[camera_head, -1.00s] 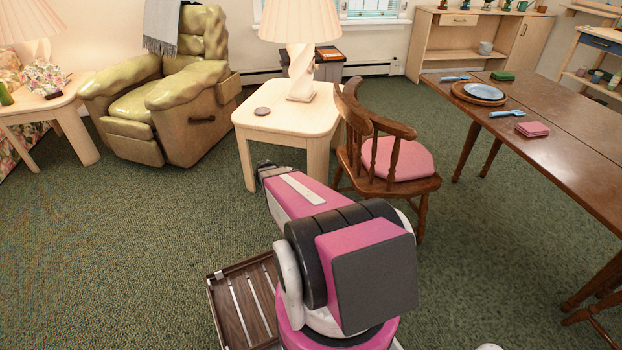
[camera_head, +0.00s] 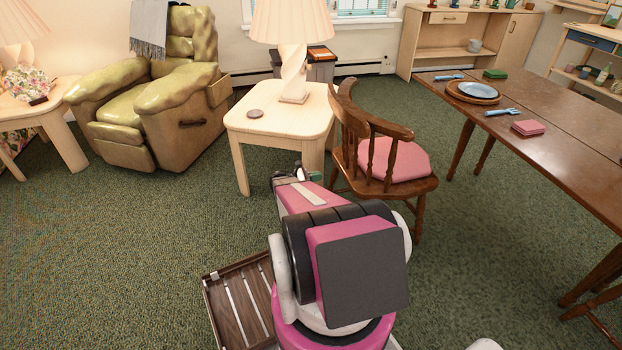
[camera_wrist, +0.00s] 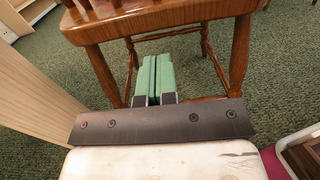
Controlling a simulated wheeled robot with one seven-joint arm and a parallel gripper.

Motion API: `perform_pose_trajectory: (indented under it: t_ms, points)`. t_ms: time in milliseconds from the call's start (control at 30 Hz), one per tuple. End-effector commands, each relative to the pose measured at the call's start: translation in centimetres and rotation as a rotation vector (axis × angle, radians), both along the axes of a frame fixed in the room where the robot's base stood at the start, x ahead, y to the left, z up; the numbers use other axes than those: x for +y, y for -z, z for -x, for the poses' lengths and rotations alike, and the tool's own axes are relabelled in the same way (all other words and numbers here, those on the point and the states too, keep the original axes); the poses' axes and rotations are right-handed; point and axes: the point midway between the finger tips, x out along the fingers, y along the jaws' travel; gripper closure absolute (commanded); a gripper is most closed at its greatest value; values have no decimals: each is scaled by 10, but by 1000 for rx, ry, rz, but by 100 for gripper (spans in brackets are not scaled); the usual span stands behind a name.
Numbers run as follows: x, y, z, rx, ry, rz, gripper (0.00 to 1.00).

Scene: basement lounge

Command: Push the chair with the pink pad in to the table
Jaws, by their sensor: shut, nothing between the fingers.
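The wooden chair with the pink pad (camera_head: 397,161) stands between the light side table and the dining table (camera_head: 541,124). Its curved back is toward the side table, and a gap of carpet separates it from the dining table. In the wrist view the chair's seat edge (camera_wrist: 160,20) and legs fill the top. My gripper (camera_wrist: 154,75) shows there with its green fingers shut together, empty, in line with the space between the chair legs and below the seat. I cannot tell whether it touches the chair. In the head view my gripper is mostly hidden by the arm.
The side table (camera_head: 282,125) with a lamp (camera_head: 297,50) stands close left of the chair. A green recliner (camera_head: 155,95) is farther left. Dishes and small boxes lie on the dining table. Open carpet (camera_head: 490,220) lies right of the chair.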

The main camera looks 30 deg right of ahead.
Motion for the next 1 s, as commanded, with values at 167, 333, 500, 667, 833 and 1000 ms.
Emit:
perform_pose_trajectory:
  t_ms: [167,333,500,667,833,1000]
  points:
    - [-19,0,5,0,2,1,100]
    - [-36,0,10,-1,2,0,100]
    - [-51,0,14,-1,1,0,100]
    - [-62,0,17,-1,1,1,100]
    - [-68,0,18,-1,0,1,100]
    - [-69,0,18,-1,0,0,100]
